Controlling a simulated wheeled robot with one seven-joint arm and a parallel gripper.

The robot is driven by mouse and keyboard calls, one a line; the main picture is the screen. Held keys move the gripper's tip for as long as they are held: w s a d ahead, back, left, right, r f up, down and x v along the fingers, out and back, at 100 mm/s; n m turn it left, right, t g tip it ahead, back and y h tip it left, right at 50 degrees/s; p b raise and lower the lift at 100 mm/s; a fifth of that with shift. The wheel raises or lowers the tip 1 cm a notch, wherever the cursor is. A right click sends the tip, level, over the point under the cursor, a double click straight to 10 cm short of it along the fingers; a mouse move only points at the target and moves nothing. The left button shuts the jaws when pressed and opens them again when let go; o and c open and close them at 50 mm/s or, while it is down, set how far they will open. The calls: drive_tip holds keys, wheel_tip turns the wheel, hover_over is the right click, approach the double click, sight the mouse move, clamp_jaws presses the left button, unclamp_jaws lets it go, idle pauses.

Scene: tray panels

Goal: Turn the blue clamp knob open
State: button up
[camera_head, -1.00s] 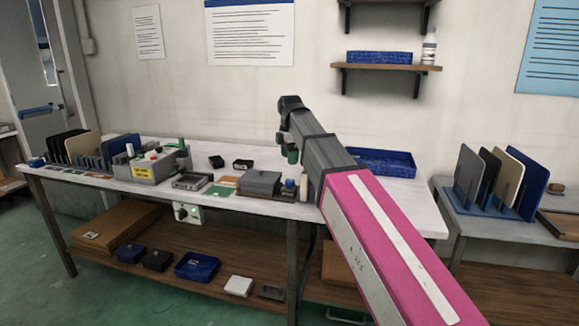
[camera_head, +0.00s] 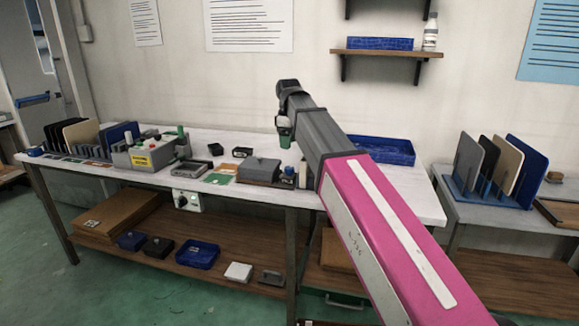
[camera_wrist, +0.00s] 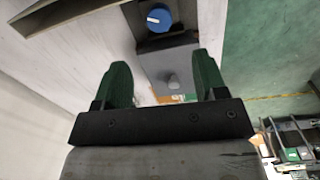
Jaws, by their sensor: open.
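The blue clamp knob (camera_wrist: 159,18) is round with a white mark on its face, and sits on a dark mount beside a grey box at the top of the wrist view. In the head view it shows small (camera_head: 289,171), at the right end of the grey box (camera_head: 259,169) on the bench. My gripper (camera_wrist: 163,80) is open and empty, its two green fingers well apart. The knob lies beyond the fingertips, close to midway between them, with no contact visible. In the head view my gripper (camera_head: 284,138) is above the bench near the knob.
A grey unit with a yellow label (camera_head: 148,158) and upright panels (camera_head: 85,133) stand on the left of the bench. A blue tray (camera_head: 380,150) lies behind my arm. Bare white bench top (camera_head: 425,195) shows at the right. A side table (camera_head: 480,212) holds more panels.

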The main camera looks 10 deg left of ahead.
sight(290, 167)
wheel_tip(290, 167, down, 11)
drive_tip(key=m, duration=0.3)
drive_tip(key=shift+w+d, duration=0.1)
idle(0.4)
drive_tip(key=shift+r, duration=0.1)
drive_tip(key=c, duration=0.9)
